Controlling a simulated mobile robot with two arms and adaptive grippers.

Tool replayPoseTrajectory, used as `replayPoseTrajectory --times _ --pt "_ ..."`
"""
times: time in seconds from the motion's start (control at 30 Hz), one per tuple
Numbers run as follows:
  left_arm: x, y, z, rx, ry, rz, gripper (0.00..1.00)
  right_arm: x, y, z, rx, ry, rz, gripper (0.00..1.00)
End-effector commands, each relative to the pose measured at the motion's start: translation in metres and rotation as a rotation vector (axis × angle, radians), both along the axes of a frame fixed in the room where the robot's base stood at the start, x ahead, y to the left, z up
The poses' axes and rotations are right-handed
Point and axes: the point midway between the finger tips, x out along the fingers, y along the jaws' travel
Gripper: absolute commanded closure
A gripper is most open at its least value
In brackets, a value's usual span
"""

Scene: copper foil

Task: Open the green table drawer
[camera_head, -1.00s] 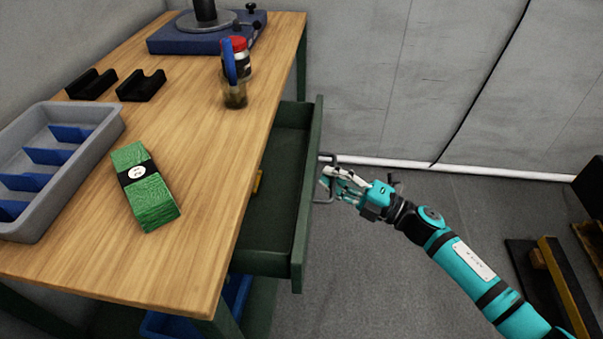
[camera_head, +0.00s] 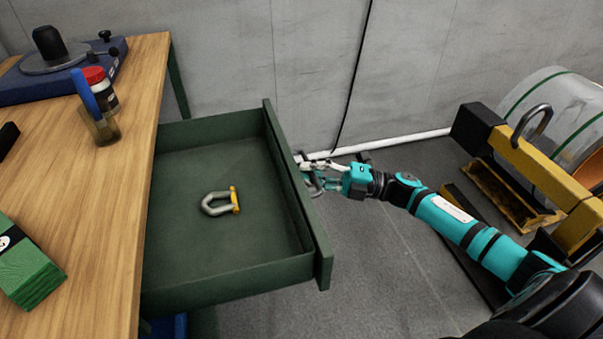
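The green table drawer (camera_head: 185,249) is pulled well out from under the wooden table top (camera_head: 108,185). A grey shackle with a yellow pin (camera_head: 217,202) lies inside it. My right gripper (camera_head: 308,175) is at the drawer's front panel, on the outer side, around the metal handle (camera_head: 315,188). Its fingers appear closed on the handle, though the contact is small and partly hidden. My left gripper is not in view.
On the table stand a glass cup with a blue item (camera_head: 99,122), a red-lidded jar (camera_head: 98,88), a blue-based device (camera_head: 60,75) and a green bundle (camera_head: 28,270). A yellow-and-black frame (camera_head: 540,170) stands at right.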

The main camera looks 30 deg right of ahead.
Motion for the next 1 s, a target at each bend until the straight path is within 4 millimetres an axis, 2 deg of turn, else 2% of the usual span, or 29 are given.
replayPoseTrajectory --times 0.3,0.5,0.57,0.87,1.0 --pt "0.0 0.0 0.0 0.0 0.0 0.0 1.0 0.0 -0.001 0.001 -0.001 -0.004 -0.001 1.0" --pt "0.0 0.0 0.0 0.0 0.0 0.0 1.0 0.0 -0.001 0.001 -0.001 -0.003 -0.001 0.71" --pt "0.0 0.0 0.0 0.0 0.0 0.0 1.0 0.0 -0.001 0.001 0.0 -0.002 -0.001 0.66" --pt "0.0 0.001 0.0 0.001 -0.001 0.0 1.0 -0.002 -0.003 -0.001 -0.001 0.001 -0.001 0.66" --pt "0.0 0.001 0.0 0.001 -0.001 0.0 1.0 -0.011 -0.017 -0.004 -0.002 0.003 -0.003 0.66"
